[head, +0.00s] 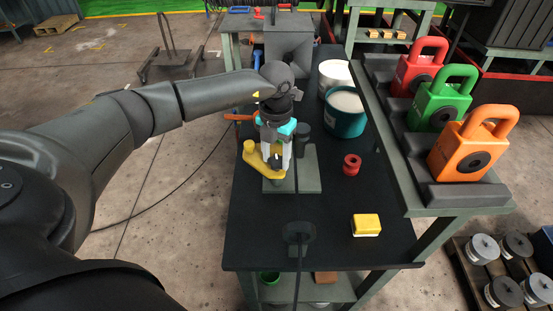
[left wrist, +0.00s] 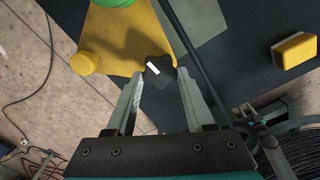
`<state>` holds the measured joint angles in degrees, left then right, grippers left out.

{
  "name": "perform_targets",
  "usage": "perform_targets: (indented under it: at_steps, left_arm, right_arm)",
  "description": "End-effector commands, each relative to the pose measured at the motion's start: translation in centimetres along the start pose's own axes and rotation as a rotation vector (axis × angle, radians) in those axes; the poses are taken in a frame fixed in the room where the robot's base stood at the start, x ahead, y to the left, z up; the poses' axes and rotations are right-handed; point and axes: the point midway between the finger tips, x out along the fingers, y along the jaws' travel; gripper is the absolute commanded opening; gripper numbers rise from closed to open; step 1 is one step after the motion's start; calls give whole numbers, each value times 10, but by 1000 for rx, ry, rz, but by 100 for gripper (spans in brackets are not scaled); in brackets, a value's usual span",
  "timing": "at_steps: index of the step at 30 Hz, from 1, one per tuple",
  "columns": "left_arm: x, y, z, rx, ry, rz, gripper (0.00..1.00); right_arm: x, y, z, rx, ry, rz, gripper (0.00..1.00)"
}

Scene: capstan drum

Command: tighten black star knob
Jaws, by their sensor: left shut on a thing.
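The black star knob (left wrist: 158,72) shows in the left wrist view as a dark piece with a white mark, at the edge of a yellow plate (left wrist: 115,45). My left gripper (left wrist: 162,80) is shut on it, one fingertip at each side. In the head view my left gripper (head: 276,158) points down over the yellow part (head: 254,160), which stands on a grey base plate (head: 306,178). The knob is mostly hidden there by the fingers. My right gripper is not in view.
A dark cylinder (head: 302,138) stands close to the right of my gripper. Teal (head: 345,118) and white (head: 333,74) buckets stand behind it. A red spool (head: 351,165) and a yellow block (head: 366,225) lie to the right.

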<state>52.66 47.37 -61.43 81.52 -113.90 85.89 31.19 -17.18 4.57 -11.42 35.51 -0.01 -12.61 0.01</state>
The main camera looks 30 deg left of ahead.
Motion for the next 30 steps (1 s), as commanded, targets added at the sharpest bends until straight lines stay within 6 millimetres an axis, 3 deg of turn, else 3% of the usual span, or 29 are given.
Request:
perform_targets:
  at_steps: [30]
  left_arm:
    - [0, 4, 4, 965, -7, 2, 0]
  right_arm:
    - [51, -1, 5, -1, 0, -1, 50]
